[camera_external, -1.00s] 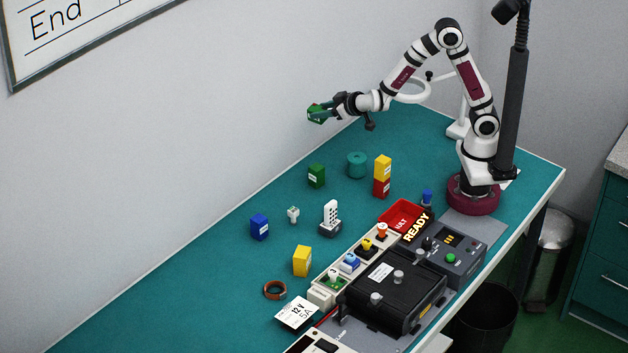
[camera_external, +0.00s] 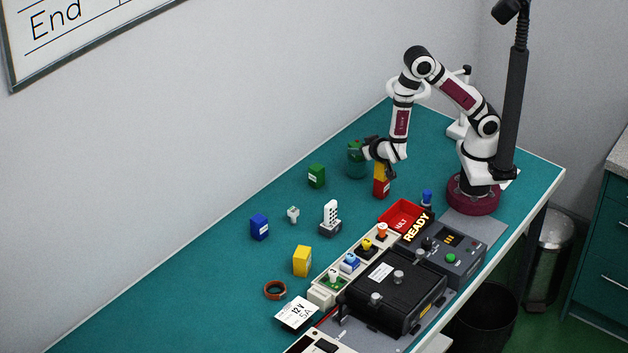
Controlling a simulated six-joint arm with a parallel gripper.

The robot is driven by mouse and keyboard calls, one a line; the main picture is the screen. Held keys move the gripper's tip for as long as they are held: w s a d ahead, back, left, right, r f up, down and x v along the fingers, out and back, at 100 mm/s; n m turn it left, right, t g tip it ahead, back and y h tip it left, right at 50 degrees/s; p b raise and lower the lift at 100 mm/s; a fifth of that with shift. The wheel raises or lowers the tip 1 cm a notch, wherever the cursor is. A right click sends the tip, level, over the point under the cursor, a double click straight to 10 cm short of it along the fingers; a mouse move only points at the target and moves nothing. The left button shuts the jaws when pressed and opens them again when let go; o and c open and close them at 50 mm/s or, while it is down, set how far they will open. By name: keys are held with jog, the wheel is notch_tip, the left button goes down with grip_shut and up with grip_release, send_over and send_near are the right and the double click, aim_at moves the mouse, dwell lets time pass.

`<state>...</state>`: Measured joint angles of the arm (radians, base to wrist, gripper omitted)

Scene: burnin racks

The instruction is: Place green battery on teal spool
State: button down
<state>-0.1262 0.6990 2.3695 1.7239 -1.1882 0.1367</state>
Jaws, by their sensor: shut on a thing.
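My gripper (camera_external: 362,147) is shut on a green battery (camera_external: 353,146). It holds the battery at the teal spool (camera_external: 356,172), over its top as seen here. The battery and the fingers hide the spool's upper part, and I cannot tell whether the battery touches it.
The teal table (camera_external: 200,290) is clear at left.

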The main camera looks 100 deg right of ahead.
jog(key=shift+c, duration=1.8)
grip_release()
jog(key=shift+f, duration=0.1)
